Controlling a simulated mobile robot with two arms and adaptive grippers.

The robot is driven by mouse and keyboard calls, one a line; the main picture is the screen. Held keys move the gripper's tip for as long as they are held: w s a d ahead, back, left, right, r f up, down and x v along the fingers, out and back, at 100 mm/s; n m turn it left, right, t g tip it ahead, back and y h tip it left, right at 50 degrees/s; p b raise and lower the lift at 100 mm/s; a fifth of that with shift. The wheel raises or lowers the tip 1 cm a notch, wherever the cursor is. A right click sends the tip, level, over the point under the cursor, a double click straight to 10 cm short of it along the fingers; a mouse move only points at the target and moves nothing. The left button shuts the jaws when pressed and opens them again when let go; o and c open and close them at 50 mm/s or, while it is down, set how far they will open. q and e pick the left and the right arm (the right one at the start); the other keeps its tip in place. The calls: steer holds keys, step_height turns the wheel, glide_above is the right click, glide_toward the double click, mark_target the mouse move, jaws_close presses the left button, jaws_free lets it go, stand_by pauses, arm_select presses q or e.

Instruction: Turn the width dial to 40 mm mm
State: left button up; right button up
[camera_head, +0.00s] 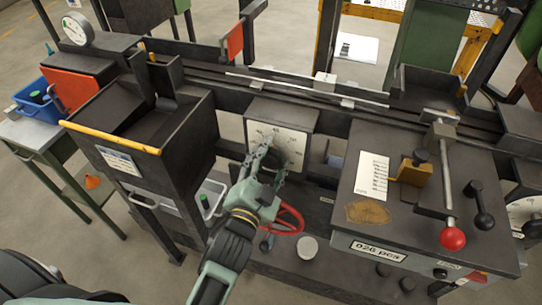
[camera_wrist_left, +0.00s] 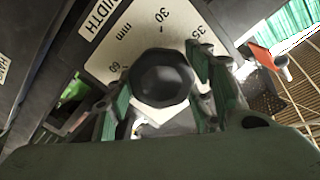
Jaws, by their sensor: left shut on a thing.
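The width dial has a white plate (camera_head: 292,139) on the front of the dark machine, at the middle of the head view. In the left wrist view its plate (camera_wrist_left: 101,58) reads WIDTH and mm, with marks 30, 35 and 60 legible. Its dark faceted knob (camera_wrist_left: 162,78) stands in front of the plate. My left gripper (camera_head: 267,160) is at the dial, shut on the knob with one finger on each side. The knob's pointer cannot be made out, and the knob and fingers hide part of the scale. My right gripper is not in view.
A red handwheel (camera_head: 288,219) sits just below and right of my left gripper. A dark hopper with a yellow edge (camera_head: 110,137) stands to the left. At right, a control bench has a red-balled lever (camera_head: 452,238). A rail runs above the dial.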

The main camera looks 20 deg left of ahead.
arm_select(q)
steer(key=shift+f+n+p, duration=0.15)
steer(key=shift+n+p, duration=0.25)
steer(key=shift+n, duration=0.7)
steer(key=o, duration=1.1)
steer(key=shift+d, duration=0.1)
steer(key=shift+r, duration=0.2)
step_height(320, 180, up, 10)
steer(key=shift+f, duration=0.1)
